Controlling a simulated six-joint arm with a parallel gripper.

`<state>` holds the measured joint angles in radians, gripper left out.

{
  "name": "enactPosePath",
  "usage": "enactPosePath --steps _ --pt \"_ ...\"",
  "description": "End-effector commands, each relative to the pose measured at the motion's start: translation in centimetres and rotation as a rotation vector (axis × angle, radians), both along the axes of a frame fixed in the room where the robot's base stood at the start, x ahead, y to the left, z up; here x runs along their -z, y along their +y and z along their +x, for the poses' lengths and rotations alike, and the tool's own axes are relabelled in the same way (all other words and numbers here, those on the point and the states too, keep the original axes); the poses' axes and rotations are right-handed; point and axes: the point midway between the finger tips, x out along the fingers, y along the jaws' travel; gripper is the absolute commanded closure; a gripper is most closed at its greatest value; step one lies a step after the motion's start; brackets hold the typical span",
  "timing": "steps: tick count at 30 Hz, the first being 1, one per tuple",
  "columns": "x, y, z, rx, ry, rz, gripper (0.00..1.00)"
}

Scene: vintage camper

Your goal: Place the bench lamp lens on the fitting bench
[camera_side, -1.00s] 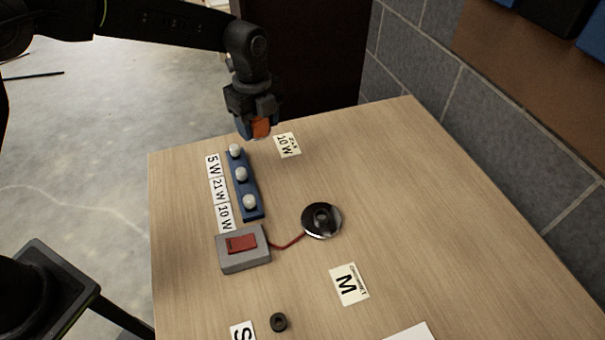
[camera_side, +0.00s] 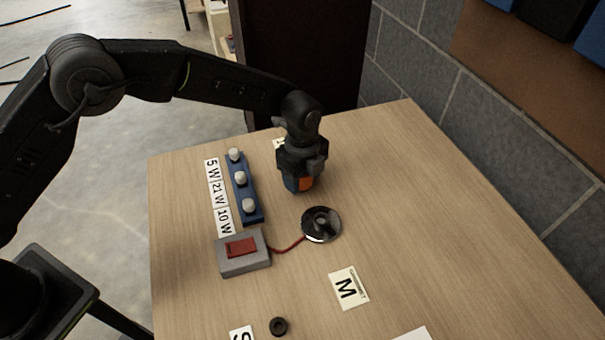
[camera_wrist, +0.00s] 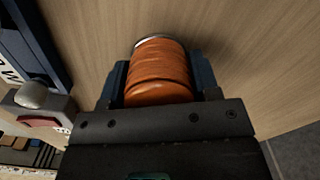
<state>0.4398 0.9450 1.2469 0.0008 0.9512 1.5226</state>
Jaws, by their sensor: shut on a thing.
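The orange lamp lens (camera_side: 306,184) is held in my gripper (camera_side: 299,184) above the wooden fitting bench (camera_side: 440,210). In the wrist view the lens (camera_wrist: 158,72) is a ribbed orange cylinder, lying between the two blue fingers of my gripper (camera_wrist: 160,88), which are shut on it. A pale rim shows at its far end. The gripper points down, just behind the round chrome lamp base (camera_side: 322,224) in the side view. A red wire joins this base to a grey box with a red switch (camera_side: 243,250).
A blue rack (camera_side: 246,196) with three white bulbs stands left of my gripper, beside wattage labels (camera_side: 217,193). A card marked M (camera_side: 348,288) and a black ring (camera_side: 278,326) lie toward the front. The bench's right side is clear, up to a block wall.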

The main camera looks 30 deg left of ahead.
Motion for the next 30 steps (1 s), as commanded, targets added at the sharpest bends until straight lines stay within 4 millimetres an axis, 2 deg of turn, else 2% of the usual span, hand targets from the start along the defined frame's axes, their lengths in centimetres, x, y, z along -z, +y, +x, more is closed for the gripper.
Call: enactPosePath --steps 9,10,18,26,30 --pt "0.2 0.0 0.0 0.000 -0.002 -0.001 0.67" --pt "0.2 0.0 0.1 0.000 -0.002 -0.001 0.43" --pt "0.2 0.0 0.1 0.000 -0.002 -0.001 0.18" --pt "0.0 0.0 0.1 0.000 -0.003 -0.001 0.18" --pt "-1.4 0.0 0.1 0.000 -0.006 -0.002 0.18"
